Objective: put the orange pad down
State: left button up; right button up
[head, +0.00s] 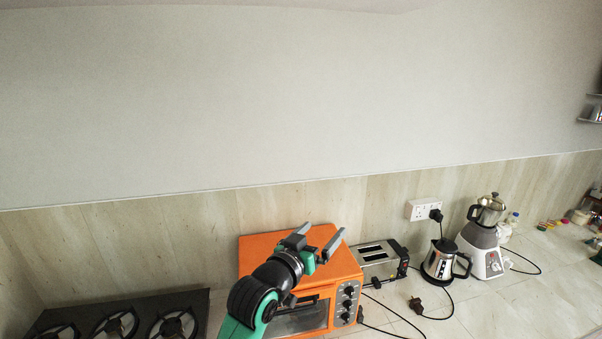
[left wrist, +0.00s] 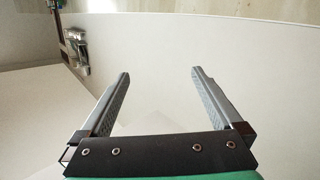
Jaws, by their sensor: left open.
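I see no separate orange pad in either view. The orange thing in the head view is a toaster oven (head: 262,246) with a flat orange top, a glass door and black knobs. My left gripper (head: 322,232) appears in front of the oven's top in the head view. Its jaws are wide apart and empty. In the left wrist view the two fingers of the left gripper (left wrist: 160,74) are spread with only pale wall-like surface between them. I cannot tell its height above the oven. My right gripper is in neither view.
A black gas hob (head: 90,312) is left of the oven. A silver toaster (head: 374,253), a steel kettle (head: 440,262) and a mixer grinder (head: 484,240) stand to the right, with loose cables between. The counter (head: 540,305) at the front right is clear.

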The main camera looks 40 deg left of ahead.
pick_arm(q)
jog(key=s+d+r+m+t+h, duration=0.1)
jog(key=s+d+r+t, duration=0.25)
jog(key=r, duration=0.55)
jog(key=s+d+r+m+t+h, duration=0.15)
jog(key=s+d+r, duration=0.3)
jog(key=r, duration=0.45)
jog(key=s+d+r+m+t+h, duration=0.1)
jog(key=s+d+r+t, duration=0.2)
jog(key=s+r, duration=0.3)
jog(key=s+d+r+m+t+h, duration=0.1)
jog(key=s+d+r+t, duration=0.1)
jog(key=s+r, duration=0.3)
jog(key=s+d, duration=0.1)
jog(key=s, duration=0.2)
jog(key=shift+s+r+t, duration=0.25)
jog(key=shift+r+t, duration=0.1)
jog(key=shift+t, duration=0.05)
jog(key=shift+d+m+h, duration=0.1)
jog(key=shift+m+h, duration=0.15)
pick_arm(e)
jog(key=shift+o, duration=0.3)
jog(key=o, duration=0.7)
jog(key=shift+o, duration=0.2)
pick_arm(q)
jog(key=shift+w, duration=0.1)
